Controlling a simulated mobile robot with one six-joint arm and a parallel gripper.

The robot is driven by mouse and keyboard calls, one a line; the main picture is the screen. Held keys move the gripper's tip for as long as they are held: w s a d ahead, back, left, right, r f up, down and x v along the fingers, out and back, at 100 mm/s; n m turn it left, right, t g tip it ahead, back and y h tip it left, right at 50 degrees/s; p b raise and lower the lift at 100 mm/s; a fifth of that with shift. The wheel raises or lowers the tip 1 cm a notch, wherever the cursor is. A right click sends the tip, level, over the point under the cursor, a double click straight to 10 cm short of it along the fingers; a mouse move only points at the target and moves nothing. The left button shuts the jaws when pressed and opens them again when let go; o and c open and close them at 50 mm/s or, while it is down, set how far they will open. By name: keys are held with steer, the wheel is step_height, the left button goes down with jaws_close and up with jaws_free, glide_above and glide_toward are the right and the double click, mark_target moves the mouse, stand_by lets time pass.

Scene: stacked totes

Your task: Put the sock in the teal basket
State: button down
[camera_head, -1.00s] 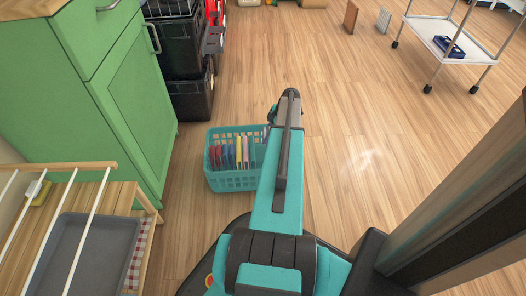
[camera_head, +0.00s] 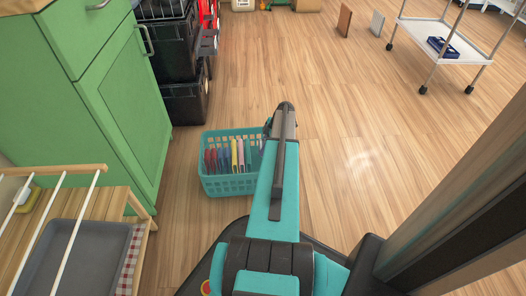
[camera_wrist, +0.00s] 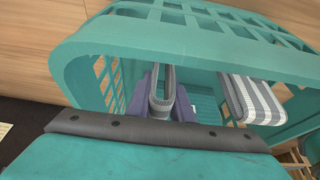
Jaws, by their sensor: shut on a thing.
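The teal basket (camera_head: 230,187) stands on the floor beside the green cabinet, with several folded cloths in it. Its rim and slotted wall fill much of the wrist view (camera_wrist: 205,55). My gripper (camera_wrist: 164,106) shows in the wrist view with its purplish fingers shut on a grey folded sock (camera_wrist: 161,84). The sock appears inside the basket's outline; whether it touches the bottom I cannot tell. In the head view my arm hides the gripper, the sock and the basket's right side.
A grey and white striped cloth (camera_wrist: 252,100) lies at the basket's right in the wrist view. The green cabinet (camera_head: 100,110) and black crates (camera_head: 183,103) stand left. A wooden rack with a grey tray (camera_head: 75,255) is at lower left. Floor to the right is clear up to a white cart (camera_head: 425,52).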

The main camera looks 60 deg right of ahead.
steer(key=shift+f, duration=0.4)
steer(key=c, duration=1.6)
jaws_free()
steer(key=shift+o, duration=0.2)
steer(key=shift+r, duration=0.1)
steer(key=p+v, duration=0.5)
steer(key=v, duration=0.7)
steer(key=shift+a, duration=0.1)
